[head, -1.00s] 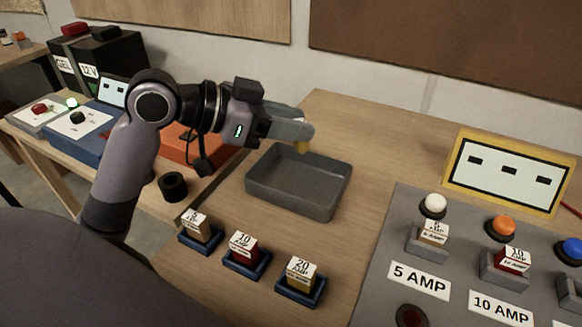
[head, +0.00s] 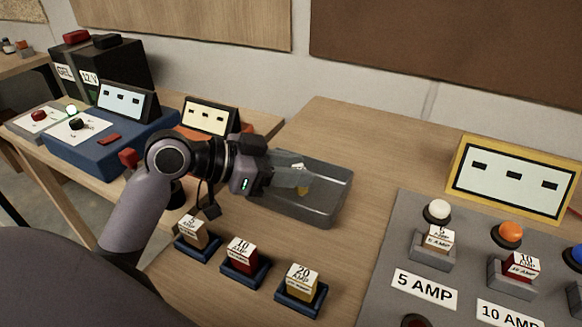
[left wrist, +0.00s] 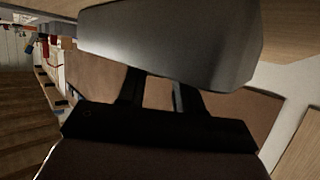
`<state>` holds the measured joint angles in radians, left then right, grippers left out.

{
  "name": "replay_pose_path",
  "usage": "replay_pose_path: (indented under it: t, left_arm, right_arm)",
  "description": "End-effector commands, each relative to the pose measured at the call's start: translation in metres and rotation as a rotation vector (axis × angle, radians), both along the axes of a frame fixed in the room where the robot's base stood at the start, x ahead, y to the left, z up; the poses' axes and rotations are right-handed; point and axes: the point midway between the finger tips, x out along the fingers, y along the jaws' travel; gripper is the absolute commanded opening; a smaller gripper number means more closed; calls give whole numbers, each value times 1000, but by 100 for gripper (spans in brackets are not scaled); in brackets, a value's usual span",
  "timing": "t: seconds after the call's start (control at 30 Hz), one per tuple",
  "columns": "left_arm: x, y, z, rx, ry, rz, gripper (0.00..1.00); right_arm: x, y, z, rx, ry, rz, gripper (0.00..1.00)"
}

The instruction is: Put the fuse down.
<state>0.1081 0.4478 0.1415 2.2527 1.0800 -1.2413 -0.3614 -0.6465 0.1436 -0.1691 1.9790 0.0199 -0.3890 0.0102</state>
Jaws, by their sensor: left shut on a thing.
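The hand covers the tray's left part. In the left wrist view a large grey shape fills the top, and the fuse cannot be made out. My right gripper is in neither view.
Three fuses stand in blue holders in front of the tray: 5 amp (head: 193,233), 10 amp (head: 241,256) and 20 amp (head: 302,283). A grey panel (head: 390,250) with sockets and buttons lies right, a yellow-framed display (head: 511,178) behind it. Bare wood lies behind the tray.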

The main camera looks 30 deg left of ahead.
Motion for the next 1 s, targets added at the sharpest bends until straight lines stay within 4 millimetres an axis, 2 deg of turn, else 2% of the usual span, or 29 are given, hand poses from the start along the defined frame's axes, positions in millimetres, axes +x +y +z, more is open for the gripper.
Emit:
replay_pose_path:
  t: [0.03, 0.1, 0.47, 0.57, 1.0]
  left_arm:
    - [0, 0, -1, 0, 1, -1, 45]
    - [0, 0, -1, 0, 1, -1, 60]
    - [0, 0, 4, 0, 0, 0, 60]
    - [-7, 8, 5, 3, 2, 2, 60]
    - [-58, 52, 33, 3, 2, 2, 60]
  right_arm:
    - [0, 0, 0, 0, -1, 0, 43]
    - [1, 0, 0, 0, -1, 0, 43]
    - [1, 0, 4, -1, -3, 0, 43]
    - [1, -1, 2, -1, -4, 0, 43]
    - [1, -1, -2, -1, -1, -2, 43]
